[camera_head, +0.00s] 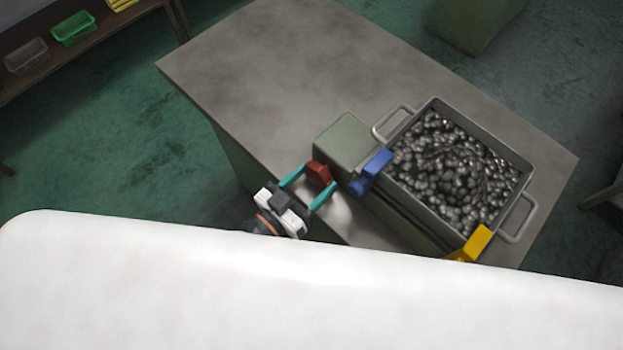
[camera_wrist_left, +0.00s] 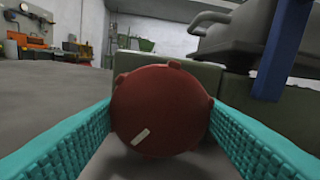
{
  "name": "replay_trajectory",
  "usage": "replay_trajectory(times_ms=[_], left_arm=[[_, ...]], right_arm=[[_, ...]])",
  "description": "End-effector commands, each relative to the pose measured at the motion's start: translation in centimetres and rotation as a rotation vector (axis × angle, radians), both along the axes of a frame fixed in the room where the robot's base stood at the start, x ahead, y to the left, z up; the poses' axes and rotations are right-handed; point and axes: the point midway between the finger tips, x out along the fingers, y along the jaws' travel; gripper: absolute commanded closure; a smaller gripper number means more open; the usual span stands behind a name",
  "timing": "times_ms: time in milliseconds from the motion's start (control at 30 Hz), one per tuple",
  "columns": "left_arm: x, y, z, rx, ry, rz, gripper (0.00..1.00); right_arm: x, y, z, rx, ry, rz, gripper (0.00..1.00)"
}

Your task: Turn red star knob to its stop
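The red star knob (camera_head: 319,174) is on the near left side of a grey-green block on the table. In the left wrist view the knob (camera_wrist_left: 160,105) faces me, with rounded lobes and a pale mark pointing to the lower left. My left gripper (camera_head: 319,176) has its teal fingers on either side of the knob. In the wrist view the fingertips (camera_wrist_left: 161,118) meet the knob's left and right edges with no visible gap, so it looks shut on it. My right gripper does not show.
The grey-green block (camera_head: 347,140) stands on the grey table (camera_head: 270,50). A blue part (camera_head: 372,172) is just right of the knob. A grey bin (camera_head: 478,134) of metal pieces and a yellow part (camera_head: 474,244) are further right. The table's far left is clear.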

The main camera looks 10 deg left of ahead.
Motion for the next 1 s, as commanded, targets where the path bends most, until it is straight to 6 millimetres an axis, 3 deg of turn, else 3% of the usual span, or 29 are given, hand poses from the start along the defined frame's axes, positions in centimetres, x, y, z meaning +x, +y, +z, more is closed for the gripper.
replay_trajectory(times_ms=[367,1000], left_arm=[[0.0,0.0,0.0,0.061,-0.042,0.0,0.62],[0.0,0.0,-0.1,0.413,-0.298,-0.001,0.62]], right_arm=[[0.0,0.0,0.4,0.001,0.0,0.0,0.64],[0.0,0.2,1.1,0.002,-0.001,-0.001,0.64]])
